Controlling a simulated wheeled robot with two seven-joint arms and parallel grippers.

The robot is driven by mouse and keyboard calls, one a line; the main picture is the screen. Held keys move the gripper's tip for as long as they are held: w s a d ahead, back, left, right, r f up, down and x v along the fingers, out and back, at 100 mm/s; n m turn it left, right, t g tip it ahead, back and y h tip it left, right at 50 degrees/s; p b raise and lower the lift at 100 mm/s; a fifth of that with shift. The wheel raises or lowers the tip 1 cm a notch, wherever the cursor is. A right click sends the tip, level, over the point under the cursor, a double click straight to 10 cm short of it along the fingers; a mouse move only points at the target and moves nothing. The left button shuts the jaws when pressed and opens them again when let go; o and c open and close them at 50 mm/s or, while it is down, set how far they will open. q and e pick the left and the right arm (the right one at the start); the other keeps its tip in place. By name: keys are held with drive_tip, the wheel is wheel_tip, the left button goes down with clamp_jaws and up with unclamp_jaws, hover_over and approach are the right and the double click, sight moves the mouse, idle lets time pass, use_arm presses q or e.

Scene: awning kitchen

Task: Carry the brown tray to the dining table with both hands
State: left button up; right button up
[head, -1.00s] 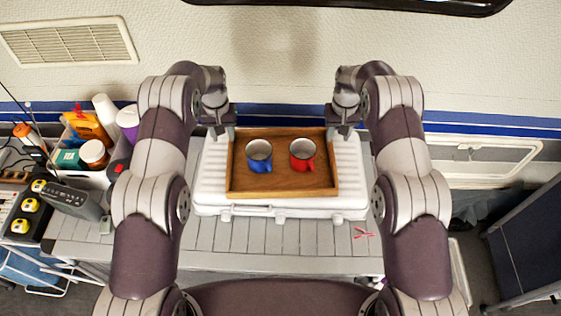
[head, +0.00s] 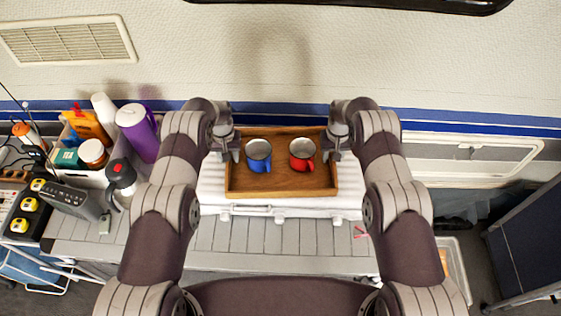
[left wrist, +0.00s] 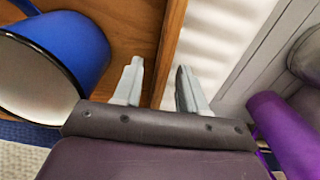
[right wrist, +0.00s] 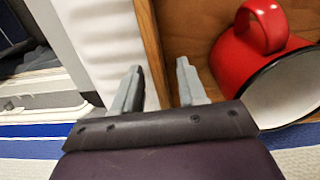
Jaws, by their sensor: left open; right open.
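The brown tray (head: 280,186) is a wooden tray with raised walls, lying on a white ribbed case (head: 350,190). It holds a blue mug (head: 259,160) on the left and a red mug (head: 302,158) on the right. My left gripper (head: 231,155) is at the tray's left wall; in the left wrist view its open fingers (left wrist: 158,85) are on either side of that wall (left wrist: 170,50). My right gripper (head: 331,154) is at the right wall; in the right wrist view its open fingers (right wrist: 160,88) are on either side of that wall (right wrist: 150,45). Neither is closed on it.
The case stands on a grey slatted table (head: 230,235) against the wall. At left are a purple bottle (head: 140,132), a dark jug (head: 121,178) and a box of containers (head: 85,150). A dark blue panel (head: 528,225) stands at far right.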

use_arm(q)
clamp_jaws()
use_arm(e)
clamp_jaws()
use_arm(q)
drive_tip(key=shift+r, duration=0.1)
use_arm(e)
drive_tip(key=shift+r, duration=0.1)
